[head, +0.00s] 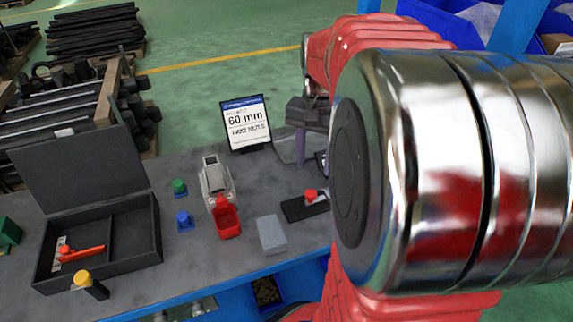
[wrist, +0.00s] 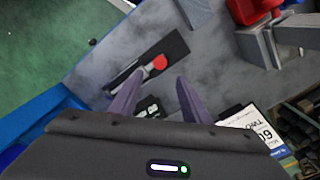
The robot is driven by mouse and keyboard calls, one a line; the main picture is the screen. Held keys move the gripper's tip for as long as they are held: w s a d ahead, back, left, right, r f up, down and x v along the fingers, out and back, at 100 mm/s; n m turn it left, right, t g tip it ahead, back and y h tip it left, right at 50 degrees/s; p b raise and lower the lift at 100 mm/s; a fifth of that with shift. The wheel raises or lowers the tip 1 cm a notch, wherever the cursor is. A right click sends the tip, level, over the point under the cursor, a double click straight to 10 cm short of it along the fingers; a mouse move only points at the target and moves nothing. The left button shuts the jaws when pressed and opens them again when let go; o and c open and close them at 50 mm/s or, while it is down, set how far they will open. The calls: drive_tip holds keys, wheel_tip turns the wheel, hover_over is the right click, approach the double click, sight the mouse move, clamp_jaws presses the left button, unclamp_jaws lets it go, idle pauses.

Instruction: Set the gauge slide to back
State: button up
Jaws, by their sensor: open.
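The gauge slide appears to be the black plate (head: 292,210) with a red knob (head: 310,196) on a pale strip, lying on the grey bench. In the wrist view the plate (wrist: 118,84) lies beyond my fingertips, and the red knob (wrist: 160,62) sits ahead of the gap between them. My gripper (wrist: 156,88) is open and empty, its two purple fingers apart. In the head view my gripper (head: 302,150) hangs above the bench behind the knob, apart from it. My arm hides the bench to the right.
A grey block (head: 271,234) lies left of the plate. Further left are a red-handled clamp (head: 227,217), blue button (head: 184,220), green button (head: 179,187) and open black box (head: 155,225). A 60 mm sign (head: 246,124) stands behind.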

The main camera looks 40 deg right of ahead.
sight(311, 192)
wheel_tip(311, 192, down, 10)
drive_tip(key=shift+r, duration=0.2)
drive_tip(key=shift+c, duration=0.6)
clamp_jaws()
